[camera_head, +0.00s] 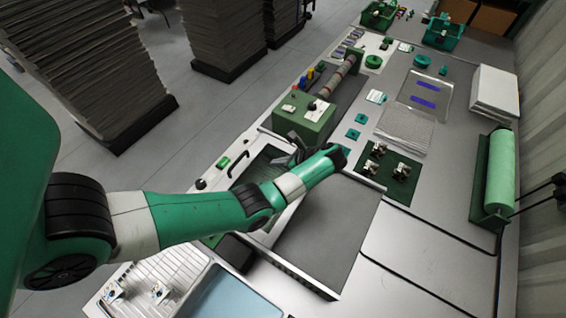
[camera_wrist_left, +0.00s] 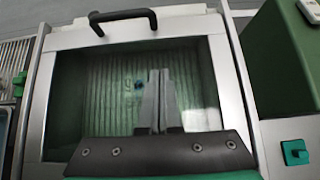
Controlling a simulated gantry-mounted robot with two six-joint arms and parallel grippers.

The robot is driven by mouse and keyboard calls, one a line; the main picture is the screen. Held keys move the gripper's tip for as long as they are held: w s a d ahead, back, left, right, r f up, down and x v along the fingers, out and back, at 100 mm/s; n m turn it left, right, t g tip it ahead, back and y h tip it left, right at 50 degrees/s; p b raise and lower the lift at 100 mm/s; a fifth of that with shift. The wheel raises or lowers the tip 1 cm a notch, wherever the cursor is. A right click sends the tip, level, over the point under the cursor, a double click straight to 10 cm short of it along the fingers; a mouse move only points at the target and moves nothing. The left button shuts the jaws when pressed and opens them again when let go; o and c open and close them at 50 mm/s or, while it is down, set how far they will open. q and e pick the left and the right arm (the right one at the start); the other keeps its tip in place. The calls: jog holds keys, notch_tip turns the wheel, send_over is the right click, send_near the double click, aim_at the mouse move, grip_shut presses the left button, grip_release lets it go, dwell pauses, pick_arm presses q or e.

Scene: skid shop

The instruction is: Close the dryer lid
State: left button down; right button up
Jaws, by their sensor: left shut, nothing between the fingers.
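The dryer lid (camera_wrist_left: 75,38) is a pale metal frame around a dark green glass window. Its black bar handle (camera_wrist_left: 123,17) is at the top of the left wrist view. In the head view the lid (camera_head: 268,155) lies partly behind my left arm, with the handle (camera_head: 240,166) on its left side. Through the glass I see a ribbed surface with a small dark blue item. My left gripper (camera_wrist_left: 160,74) is shut and empty, held over the glass with its fingers pointing toward the handle. It also shows in the head view (camera_head: 294,148). I cannot tell whether the lid is fully down.
A green machine with a roller (camera_head: 305,122) stands just beyond the lid. A flat grey panel (camera_head: 330,225) lies to its right. A green board with metal parts (camera_head: 388,172) and a green roll (camera_head: 500,175) are farther right. Paper stacks (camera_head: 80,65) stand on the floor.

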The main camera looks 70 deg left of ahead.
aim_at(249, 154)
pick_arm(q)
jog(key=x, duration=0.4)
jog(key=s+a, duration=0.2)
jog(key=shift+s+a, duration=0.2)
jog(key=shift+a, duration=0.15)
jog(key=shift+s+a, duration=0.2)
jog(key=shift+s+a+p, duration=0.55)
jog(key=shift+s+a, duration=0.3)
jog(key=shift+a, duration=0.15)
jog(key=shift+s+a, duration=0.4)
jog(key=shift+a, duration=0.05)
jog(key=shift+w+d, duration=0.1)
